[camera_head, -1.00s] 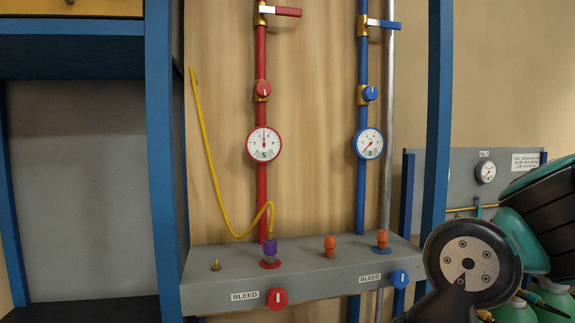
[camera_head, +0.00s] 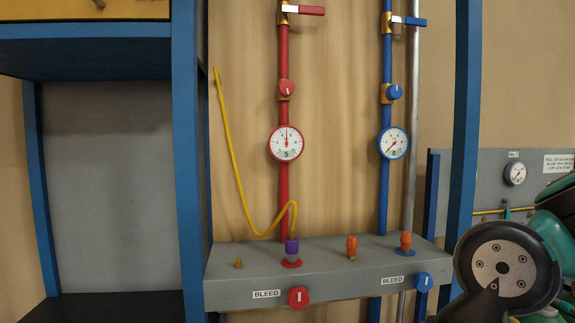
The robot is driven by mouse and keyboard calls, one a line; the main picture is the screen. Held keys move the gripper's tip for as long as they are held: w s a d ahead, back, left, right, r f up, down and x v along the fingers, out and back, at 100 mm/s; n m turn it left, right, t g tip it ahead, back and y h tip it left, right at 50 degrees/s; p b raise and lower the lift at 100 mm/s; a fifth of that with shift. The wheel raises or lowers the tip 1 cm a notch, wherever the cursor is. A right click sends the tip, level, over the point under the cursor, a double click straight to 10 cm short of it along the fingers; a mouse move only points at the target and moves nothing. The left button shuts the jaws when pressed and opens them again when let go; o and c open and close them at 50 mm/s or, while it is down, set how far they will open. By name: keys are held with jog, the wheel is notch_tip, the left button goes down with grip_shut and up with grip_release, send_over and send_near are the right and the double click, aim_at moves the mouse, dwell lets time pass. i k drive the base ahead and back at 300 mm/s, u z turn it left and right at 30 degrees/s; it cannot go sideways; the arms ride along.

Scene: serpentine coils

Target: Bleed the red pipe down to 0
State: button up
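The red pipe (camera_head: 284,190) runs down the wooden back panel. Its round gauge (camera_head: 286,144) shows 5, with the needle pointing straight up. A red lever (camera_head: 311,11) sticks out to the right at the top, and a red knob (camera_head: 286,88) sits above the gauge. The red bleed knob (camera_head: 298,297) is on the front of the grey ledge, right of a BLEED label, with its white mark upright. A yellow hose (camera_head: 236,165) ends in a purple connector (camera_head: 292,247) on the red port. My gripper is not in view; part of my arm shows at lower right.
The blue pipe (camera_head: 384,200) stands to the right; its gauge (camera_head: 393,143) shows 0. Its blue bleed knob (camera_head: 423,281) is on the same ledge (camera_head: 235,292). Orange caps (camera_head: 352,245) stand on the ledge. Blue posts (camera_head: 187,180) flank the panel.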

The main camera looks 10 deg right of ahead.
aim_at(297, 298)
jog(key=u, duration=0.45)
jog(key=k, duration=1.15)
jog(key=u, duration=1.5)
jog(key=i, duration=1.3)
jog(key=z, duration=0.9)
jog(key=i, duration=0.45)
jog(key=z, duration=0.6)
